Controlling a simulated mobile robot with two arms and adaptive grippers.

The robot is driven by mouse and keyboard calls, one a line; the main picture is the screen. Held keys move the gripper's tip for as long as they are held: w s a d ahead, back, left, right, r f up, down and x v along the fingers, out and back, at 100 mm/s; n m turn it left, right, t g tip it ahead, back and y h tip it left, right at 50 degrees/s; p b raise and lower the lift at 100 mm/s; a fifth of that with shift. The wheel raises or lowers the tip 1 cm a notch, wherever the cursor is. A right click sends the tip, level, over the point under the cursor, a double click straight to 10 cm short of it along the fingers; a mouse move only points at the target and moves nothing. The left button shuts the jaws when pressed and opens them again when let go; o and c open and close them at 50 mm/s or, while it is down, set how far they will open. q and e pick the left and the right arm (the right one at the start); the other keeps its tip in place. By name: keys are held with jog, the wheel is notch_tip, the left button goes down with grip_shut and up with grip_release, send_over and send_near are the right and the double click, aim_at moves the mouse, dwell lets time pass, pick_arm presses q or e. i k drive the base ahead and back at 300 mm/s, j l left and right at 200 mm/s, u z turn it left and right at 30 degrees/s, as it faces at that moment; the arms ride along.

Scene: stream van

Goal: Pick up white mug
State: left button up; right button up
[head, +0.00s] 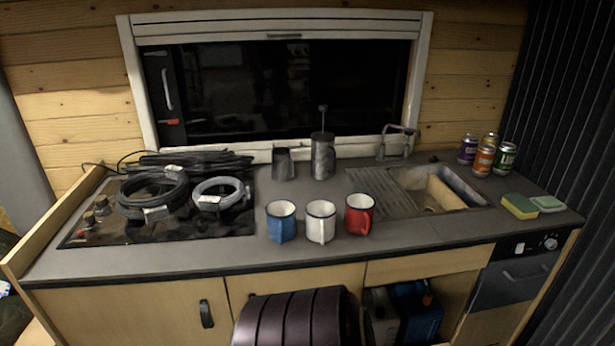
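The white mug (320,222) stands upright near the front edge of the grey counter (420,232). It has a dark rim. A blue mug (281,221) stands close on its left and a red mug (359,214) close on its right, so the three form a row. Neither of my grippers shows in the head view, and nothing is holding the white mug.
Coiled cables (152,194) lie on the hob (120,228) at left. A metal canister (322,156) and a grey cup (283,164) stand behind the mugs. A sink (470,193), several cans (484,160) and sponges (520,206) are at right. Counter directly before the mugs is clear.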

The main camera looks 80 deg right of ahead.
aim_at(321, 214)
jog(key=z, duration=2.8)
